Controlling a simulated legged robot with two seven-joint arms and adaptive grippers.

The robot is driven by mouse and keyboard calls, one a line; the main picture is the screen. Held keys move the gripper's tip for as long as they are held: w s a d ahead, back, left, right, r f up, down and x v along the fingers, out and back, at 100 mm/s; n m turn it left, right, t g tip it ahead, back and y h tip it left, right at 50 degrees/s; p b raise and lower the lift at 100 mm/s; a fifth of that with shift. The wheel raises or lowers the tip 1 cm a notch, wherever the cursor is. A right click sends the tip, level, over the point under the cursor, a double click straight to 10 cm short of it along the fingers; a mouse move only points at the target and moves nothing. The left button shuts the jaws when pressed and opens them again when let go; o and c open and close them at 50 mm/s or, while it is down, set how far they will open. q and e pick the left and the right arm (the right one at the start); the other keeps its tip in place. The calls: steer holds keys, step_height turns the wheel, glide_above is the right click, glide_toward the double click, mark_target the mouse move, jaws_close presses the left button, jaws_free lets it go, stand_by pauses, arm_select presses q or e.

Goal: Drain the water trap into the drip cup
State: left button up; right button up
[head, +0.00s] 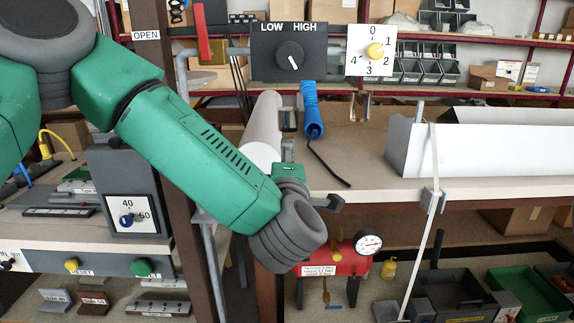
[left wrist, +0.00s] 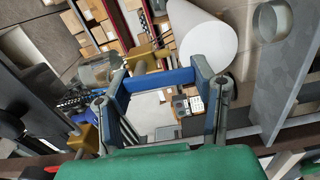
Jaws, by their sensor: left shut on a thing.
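My left gripper (left wrist: 158,76) is shut on a blue bar (left wrist: 175,77), which spans between its two fingers in the left wrist view. A brass-coloured fitting (left wrist: 141,62) shows just beyond the bar; I cannot tell whether they are joined. A clear, greyish cylinder (left wrist: 98,71) lies left of the fitting, and I cannot tell whether it is the water trap or the drip cup. In the head view my left wrist hides most of the gripper and what it holds. My right gripper is not in view.
A red tank (head: 345,262) with a round gauge (head: 368,242) sits below the bench, close to my wrist. A white roll (head: 262,135) and a blue-handled tool (head: 312,110) are behind my forearm. A brown post (head: 183,120) stands left. A pale cord (head: 425,235) crosses at right.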

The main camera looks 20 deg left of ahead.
arm_select(q)
steer(key=shift+f, duration=0.15)
steer(key=o, duration=1.2)
steer(key=shift+a, duration=0.1)
steer(key=shift+s, duration=0.1)
steer(key=v, duration=1.2)
